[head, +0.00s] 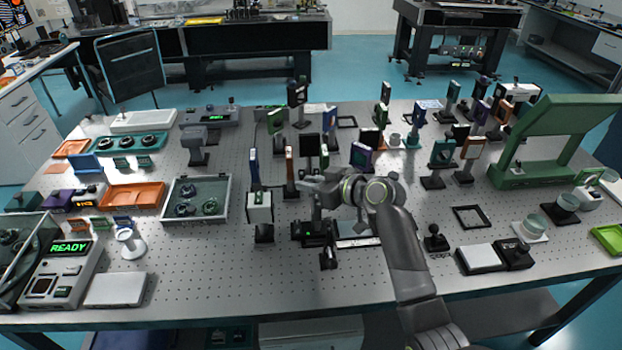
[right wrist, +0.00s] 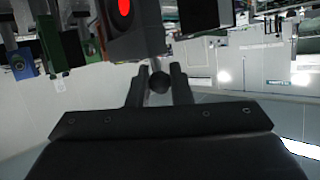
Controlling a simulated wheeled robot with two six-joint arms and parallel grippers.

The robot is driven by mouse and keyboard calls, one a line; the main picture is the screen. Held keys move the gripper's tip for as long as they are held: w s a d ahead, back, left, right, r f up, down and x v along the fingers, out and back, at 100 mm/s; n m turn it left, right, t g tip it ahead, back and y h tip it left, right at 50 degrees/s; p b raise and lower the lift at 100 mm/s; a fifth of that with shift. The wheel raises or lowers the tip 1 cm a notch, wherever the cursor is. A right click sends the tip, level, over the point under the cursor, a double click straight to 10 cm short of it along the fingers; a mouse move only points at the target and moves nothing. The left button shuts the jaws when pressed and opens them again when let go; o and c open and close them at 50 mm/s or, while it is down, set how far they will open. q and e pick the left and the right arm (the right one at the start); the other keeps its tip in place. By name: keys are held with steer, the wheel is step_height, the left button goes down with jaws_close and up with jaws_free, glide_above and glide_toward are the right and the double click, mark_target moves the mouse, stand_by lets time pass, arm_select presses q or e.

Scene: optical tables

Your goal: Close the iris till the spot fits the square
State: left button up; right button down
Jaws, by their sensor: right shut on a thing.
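My right gripper (head: 312,190) reaches in from the lower right to the front middle of the optical table. In the right wrist view its two fingers (right wrist: 160,86) are closed around a small dark round knob (right wrist: 159,83). Just above the knob is a dark housing (right wrist: 135,40) with a bright red oval spot (right wrist: 125,7), cut by the top edge of the picture. In the head view a black device with a small green light (head: 312,234) stands just below the gripper. I cannot make out the iris opening or the square. My left gripper is not in view.
Upright optics stand close behind the gripper, including a black panel (head: 310,146). A white box (head: 259,207) stands to its left. A black joystick (head: 435,238) and a black frame (head: 472,217) are to the right. The perforated table's (head: 215,275) front left middle is clear.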

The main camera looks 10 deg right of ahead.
steer(key=shift+w+m+g+p, duration=0.4)
steer(key=shift+w+g+p, duration=0.1)
steer(key=c, duration=1.4)
jaws_free()
steer(key=shift+o, duration=0.2)
steer(key=b+v, duration=0.3)
steer(key=v, duration=1.4)
steer(key=shift+s+r+b, duration=0.2)
steer(key=shift+r+b, duration=0.1)
